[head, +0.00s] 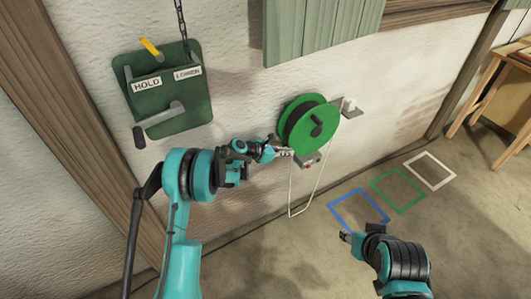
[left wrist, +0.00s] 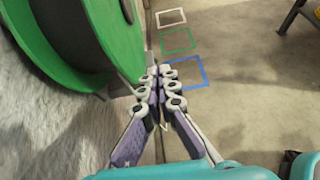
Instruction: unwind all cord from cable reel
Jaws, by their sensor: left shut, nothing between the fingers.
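The green cable reel (head: 297,112) is mounted on the white wall, with a dark hub and a dark crank-like piece on its face. Its green flanges fill the upper left of the left wrist view (left wrist: 122,38). A thin pale loop, apparently cord (head: 291,200), hangs below the reel almost to the floor. My left gripper (head: 289,153) is shut and empty just below the reel's lower left edge; its closed fingers also show in the left wrist view (left wrist: 161,78). My right gripper (head: 345,237) is low near the floor squares, apart from the reel; its jaw opening is too small to judge.
A green board (head: 185,119) labelled HOLD and LOWER hangs at upper left, with a yellow lever (head: 149,47). Blue (head: 336,213), green (head: 376,184) and white (head: 442,186) squares mark the clear floor. A wooden table (head: 498,85) stands at far right.

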